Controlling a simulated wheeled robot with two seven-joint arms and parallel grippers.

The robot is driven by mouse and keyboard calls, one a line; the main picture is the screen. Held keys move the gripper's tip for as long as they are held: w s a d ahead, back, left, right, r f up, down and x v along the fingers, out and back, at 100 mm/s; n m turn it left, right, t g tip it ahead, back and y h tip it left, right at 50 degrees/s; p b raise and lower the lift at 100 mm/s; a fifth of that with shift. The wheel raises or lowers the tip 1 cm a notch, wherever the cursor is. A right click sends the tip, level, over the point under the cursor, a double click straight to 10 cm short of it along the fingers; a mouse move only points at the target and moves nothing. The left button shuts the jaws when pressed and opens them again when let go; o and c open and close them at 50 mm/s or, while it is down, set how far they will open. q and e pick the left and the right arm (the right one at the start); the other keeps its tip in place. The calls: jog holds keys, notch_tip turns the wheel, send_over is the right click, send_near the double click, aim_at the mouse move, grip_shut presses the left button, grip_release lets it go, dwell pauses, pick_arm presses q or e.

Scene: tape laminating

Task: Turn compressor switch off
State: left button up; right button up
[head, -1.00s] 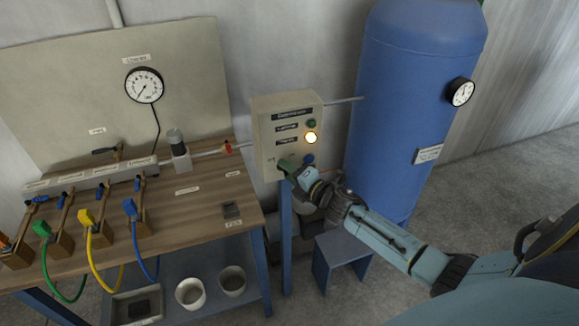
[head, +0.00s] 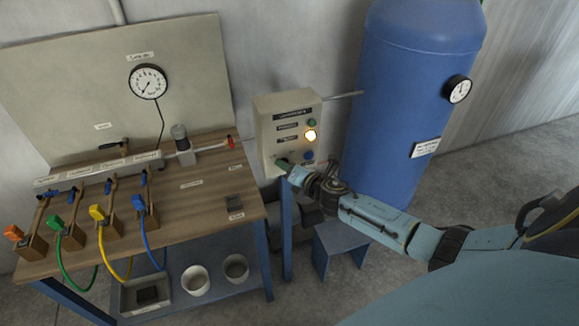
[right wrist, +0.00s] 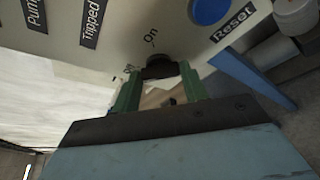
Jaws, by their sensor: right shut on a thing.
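My right gripper (head: 282,162) is at the box's lower front. In the right wrist view, the green fingers of my right gripper (right wrist: 160,88) are shut on the dark switch knob (right wrist: 159,66), just below the "On" label (right wrist: 151,38). The fingers partly hide the knob, so its exact angle is hard to tell. A blue reset button (right wrist: 209,10) sits beside it. My left gripper is not in view.
A blue tank (head: 405,90) with a gauge stands right of the box. The wooden bench (head: 190,208) on the left holds valves and coloured hoses. A small blue stand (head: 341,240) is below my right arm.

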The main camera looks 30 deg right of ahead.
jog(key=o, duration=1)
jog(key=v, duration=1.3)
jog(key=shift+s+a, duration=0.1)
jog(key=shift+s, duration=0.15)
jog(key=shift+f, duration=0.1)
